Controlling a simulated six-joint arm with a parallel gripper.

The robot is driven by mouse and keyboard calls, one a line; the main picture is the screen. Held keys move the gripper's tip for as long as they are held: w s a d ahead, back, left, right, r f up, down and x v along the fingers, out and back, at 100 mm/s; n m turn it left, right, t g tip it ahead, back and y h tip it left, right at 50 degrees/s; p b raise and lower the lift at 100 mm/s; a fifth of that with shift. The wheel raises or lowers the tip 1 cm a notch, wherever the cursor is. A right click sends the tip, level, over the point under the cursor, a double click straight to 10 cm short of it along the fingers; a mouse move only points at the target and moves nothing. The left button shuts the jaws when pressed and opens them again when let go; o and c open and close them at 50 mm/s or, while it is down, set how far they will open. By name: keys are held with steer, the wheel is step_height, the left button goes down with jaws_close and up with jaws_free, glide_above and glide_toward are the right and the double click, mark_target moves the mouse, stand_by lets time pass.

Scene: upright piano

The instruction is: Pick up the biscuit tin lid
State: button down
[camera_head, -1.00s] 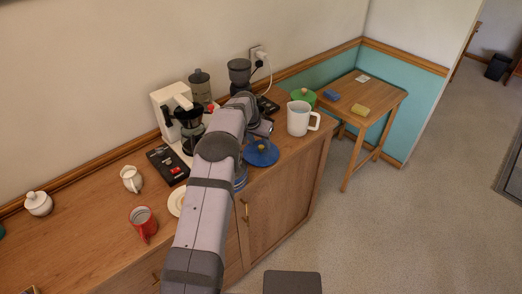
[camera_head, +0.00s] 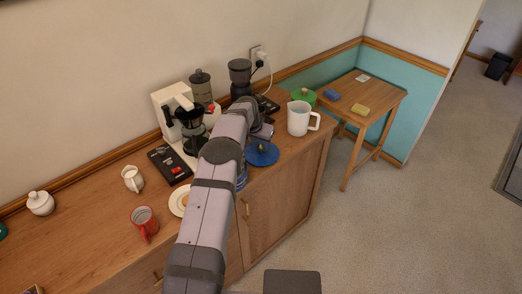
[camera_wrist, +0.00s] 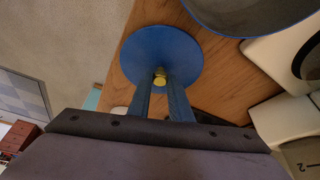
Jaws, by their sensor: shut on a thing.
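The biscuit tin lid is a round blue disc with a small brass knob. In the wrist view the lid (camera_wrist: 160,45) faces me, with its knob between my fingertips. My gripper (camera_wrist: 160,84) is shut on the knob. In the head view the lid (camera_head: 263,156) shows just right of my arm, above or on the counter near its front edge; I cannot tell whether it touches the wood. A blue tin (camera_head: 241,178) is mostly hidden behind my arm. A blue-rimmed round vessel (camera_wrist: 245,15), perhaps that tin, shows at the wrist view's upper right.
A white jug (camera_head: 299,119) and a green-lidded pot (camera_head: 303,97) stand right of the lid. A coffee maker (camera_head: 168,104) and grinder (camera_head: 240,75) stand behind. A small table (camera_head: 362,100) stands beyond.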

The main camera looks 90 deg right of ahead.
mark_target(260, 147)
steer(key=shift+r, duration=0.15)
steer(key=shift+r+b, duration=0.3)
steer(key=shift+r, duration=0.15)
step_height(260, 147, up, 17)
steer(key=p, duration=0.2)
steer(key=shift+w, duration=0.15)
